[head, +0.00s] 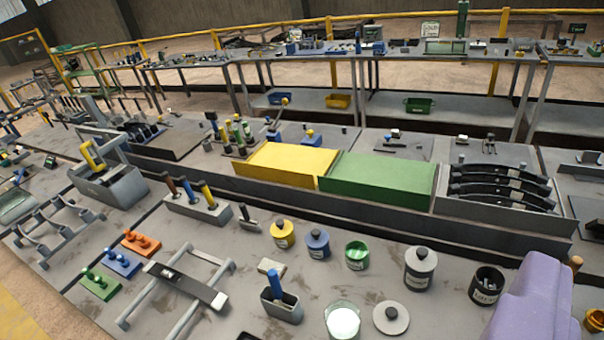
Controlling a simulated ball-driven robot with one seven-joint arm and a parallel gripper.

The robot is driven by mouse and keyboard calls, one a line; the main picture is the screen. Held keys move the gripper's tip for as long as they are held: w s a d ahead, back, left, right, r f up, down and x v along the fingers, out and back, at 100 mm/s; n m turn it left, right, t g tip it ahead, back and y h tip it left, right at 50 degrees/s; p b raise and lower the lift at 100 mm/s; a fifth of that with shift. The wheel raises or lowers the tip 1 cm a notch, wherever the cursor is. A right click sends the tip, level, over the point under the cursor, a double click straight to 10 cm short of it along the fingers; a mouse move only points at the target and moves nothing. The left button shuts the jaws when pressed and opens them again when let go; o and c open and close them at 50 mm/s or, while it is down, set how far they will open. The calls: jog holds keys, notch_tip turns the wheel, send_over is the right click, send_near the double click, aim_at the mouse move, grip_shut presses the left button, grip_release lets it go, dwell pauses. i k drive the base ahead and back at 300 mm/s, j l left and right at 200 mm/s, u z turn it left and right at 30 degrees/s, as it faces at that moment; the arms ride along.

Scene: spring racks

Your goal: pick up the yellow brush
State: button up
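A grey block rack (184,212) stands on the table left of centre and holds three upright handles. One of them is yellow (208,195) and stands at the right end, beside a blue one (188,191) and a brown one (171,186). The yellow one may be the yellow brush; its lower end is hidden in the rack, so I cannot tell for sure. Another yellow handle (91,156) rises from a grey open box further left. My gripper's fingers do not show. A smooth purple part at the lower right looks like mine.
Yellow (285,163) and green (378,180) sloped panels stand behind a low ledge. Lidded pots, including a yellow one (282,234), and a cup with a blue handle (281,303) stand in front. A metal frame (176,288) lies at front left.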

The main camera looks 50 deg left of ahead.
aim_at(203, 184)
jog(key=u, duration=1.8)
